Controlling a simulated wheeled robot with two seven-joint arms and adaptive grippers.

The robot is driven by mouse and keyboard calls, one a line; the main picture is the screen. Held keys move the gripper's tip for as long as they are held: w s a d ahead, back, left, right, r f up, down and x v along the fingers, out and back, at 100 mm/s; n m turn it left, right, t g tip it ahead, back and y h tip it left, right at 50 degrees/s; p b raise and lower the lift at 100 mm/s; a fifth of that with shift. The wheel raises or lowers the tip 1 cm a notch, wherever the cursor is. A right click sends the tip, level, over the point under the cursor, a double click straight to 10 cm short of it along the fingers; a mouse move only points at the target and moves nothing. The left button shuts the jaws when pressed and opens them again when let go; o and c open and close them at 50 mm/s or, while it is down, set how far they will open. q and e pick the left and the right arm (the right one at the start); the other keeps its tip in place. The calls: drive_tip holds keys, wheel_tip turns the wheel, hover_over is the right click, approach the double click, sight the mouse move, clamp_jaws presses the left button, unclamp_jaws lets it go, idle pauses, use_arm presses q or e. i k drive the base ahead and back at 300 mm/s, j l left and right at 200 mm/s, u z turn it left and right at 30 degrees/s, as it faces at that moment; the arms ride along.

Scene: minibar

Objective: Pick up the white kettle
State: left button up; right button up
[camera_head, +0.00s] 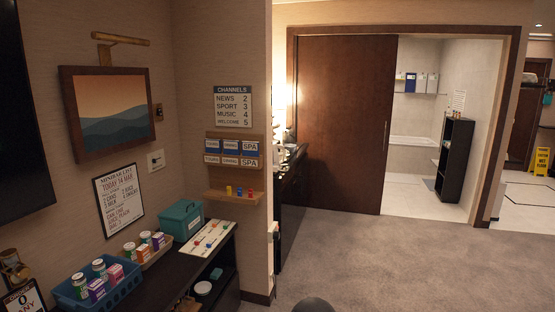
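I cannot clearly make out a white kettle. Small pale objects (284,154) stand on a dark counter (292,192) beyond the wall's end, mostly hidden and too small to tell apart. A white round thing (203,288) sits on the shelf under the near dark counter; its kind is unclear. Neither of my grippers is in view.
The near counter holds a blue basket (80,302) of bottles and boxes, a second tray (155,262), a teal box (181,220) and a white board with coloured pegs (208,237). Carpet (390,260) is clear toward a partly open sliding door (345,125). A yellow floor sign (541,161) stands far right.

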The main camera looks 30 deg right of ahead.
sight(276, 162)
drive_tip(key=i+l+z, duration=0.3)
drive_tip(key=l, duration=0.2)
drive_tip(key=i+l+z, duration=0.65)
drive_tip(key=i, duration=0.25)
drive_tip(key=i+l+z, duration=0.15)
drive_tip(key=i+z, duration=0.2)
drive_tip(key=i, duration=0.15)
drive_tip(key=i+z, duration=0.3)
drive_tip(key=i, duration=0.15)
drive_tip(key=i+u, duration=0.15)
drive_tip(key=i, duration=0.25)
drive_tip(key=i+l+u, duration=0.2)
drive_tip(key=i, duration=0.25)
drive_tip(key=i+l+u, duration=0.15)
drive_tip(key=i, duration=0.25)
drive_tip(key=i+l+u, duration=0.15)
drive_tip(key=i, duration=0.25)
